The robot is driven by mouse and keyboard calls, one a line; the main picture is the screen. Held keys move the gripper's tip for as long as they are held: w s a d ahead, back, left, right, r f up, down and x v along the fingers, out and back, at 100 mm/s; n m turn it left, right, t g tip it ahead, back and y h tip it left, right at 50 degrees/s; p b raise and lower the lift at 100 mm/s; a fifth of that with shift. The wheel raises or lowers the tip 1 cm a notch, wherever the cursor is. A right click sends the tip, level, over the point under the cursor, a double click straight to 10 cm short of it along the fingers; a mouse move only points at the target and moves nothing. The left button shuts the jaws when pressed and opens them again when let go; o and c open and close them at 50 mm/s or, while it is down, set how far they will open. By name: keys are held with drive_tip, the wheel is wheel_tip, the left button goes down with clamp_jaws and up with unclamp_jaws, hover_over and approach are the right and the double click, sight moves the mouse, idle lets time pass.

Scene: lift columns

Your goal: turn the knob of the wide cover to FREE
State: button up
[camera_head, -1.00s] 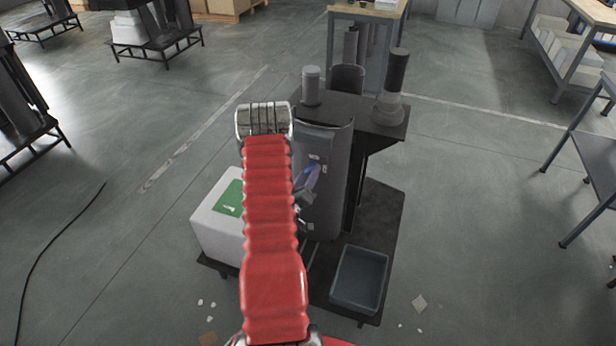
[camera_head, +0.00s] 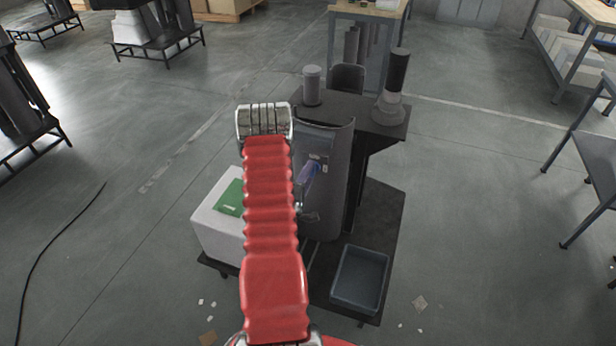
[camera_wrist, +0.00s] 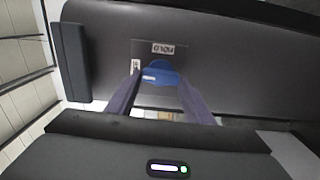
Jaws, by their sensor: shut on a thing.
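The wide cover (camera_head: 339,190) is a dark grey curved panel on the front of the column stand in the head view. It fills much of the wrist view (camera_wrist: 230,60). Its blue knob (camera_wrist: 160,74) sits on a darker plate, between the two dark fingers of my gripper (camera_wrist: 160,79). The gripper is shut on the knob. A white mark shows on the knob's left part. A HOLD label (camera_wrist: 163,48) is above the knob, its letters upside down. A second small label (camera_wrist: 136,66) is by the left fingertip, too small to read. My red arm hides part of the cover in the head view.
A white box (camera_head: 215,225) with a green top patch stands left of the cover. A blue-grey bin (camera_head: 360,278) stands at the lower right of the stand. Cylinders stand on the stand's top plate (camera_head: 345,108). Open floor lies to the right.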

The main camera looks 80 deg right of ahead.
drive_tip(key=shift+w+f+n, duration=0.15)
drive_tip(key=shift+w+n, duration=0.05)
drive_tip(key=shift+n, duration=0.1)
drive_tip(key=o, duration=1)
drive_tip(key=shift+s, duration=0.1)
drive_tip(key=shift+o, duration=0.2)
drive_tip(key=shift+a, duration=0.15)
drive_tip(key=w+a, duration=0.1)
drive_tip(key=a, duration=1.2)
drive_tip(key=shift+w+a, duration=0.15)
drive_tip(key=shift+a, duration=0.1)
